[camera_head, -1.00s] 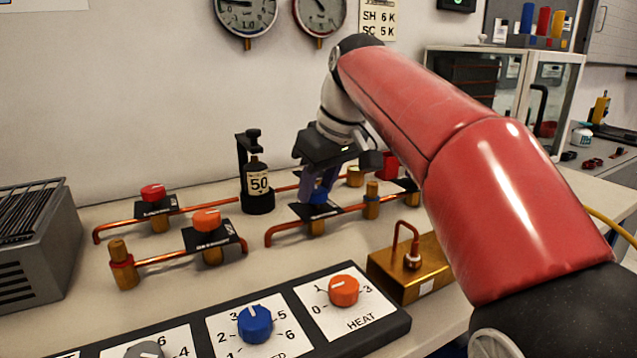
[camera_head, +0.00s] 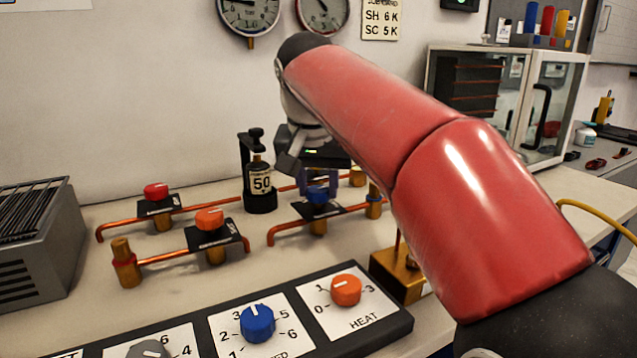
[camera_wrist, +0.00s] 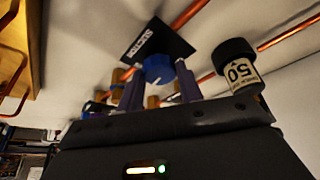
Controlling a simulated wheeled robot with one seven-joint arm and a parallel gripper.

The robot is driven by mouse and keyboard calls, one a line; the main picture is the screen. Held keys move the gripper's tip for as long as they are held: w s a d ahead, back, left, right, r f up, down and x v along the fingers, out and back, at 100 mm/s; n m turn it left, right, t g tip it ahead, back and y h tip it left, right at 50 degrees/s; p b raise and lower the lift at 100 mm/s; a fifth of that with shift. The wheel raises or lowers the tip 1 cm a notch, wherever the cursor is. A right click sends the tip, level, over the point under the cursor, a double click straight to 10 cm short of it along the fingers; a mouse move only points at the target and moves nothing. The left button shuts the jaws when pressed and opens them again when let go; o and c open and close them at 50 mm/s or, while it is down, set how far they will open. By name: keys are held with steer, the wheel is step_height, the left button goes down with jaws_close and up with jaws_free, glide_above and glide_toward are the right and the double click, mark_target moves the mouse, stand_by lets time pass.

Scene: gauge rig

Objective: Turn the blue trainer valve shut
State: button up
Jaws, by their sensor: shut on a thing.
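The blue trainer valve (camera_head: 317,196) is a blue knob with a black label plate, on a copper pipe in the middle of the bench. In the wrist view the blue knob (camera_wrist: 160,69) sits between my two fingers, by a plate that reads SUCTION. My gripper (camera_head: 318,184) comes down over the knob from above and is shut on it; its fingers also show in the wrist view (camera_wrist: 159,86). The fingers hide part of the knob's sides, and I cannot read how far it is turned.
A black bottle labelled 50 (camera_head: 260,183) stands close left of my gripper. Red (camera_head: 156,191) and orange (camera_head: 209,218) valves sit on pipes further left. A dial panel (camera_head: 285,318) lies in front, with a brass box (camera_head: 395,277) on its right.

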steer(key=shift+a+m+h, duration=0.1)
steer(key=shift+m+h, duration=0.2)
steer(key=shift+m, duration=0.5)
steer(key=o, duration=1)
steer(key=v, duration=0.7)
steer(key=shift+r, duration=0.4)
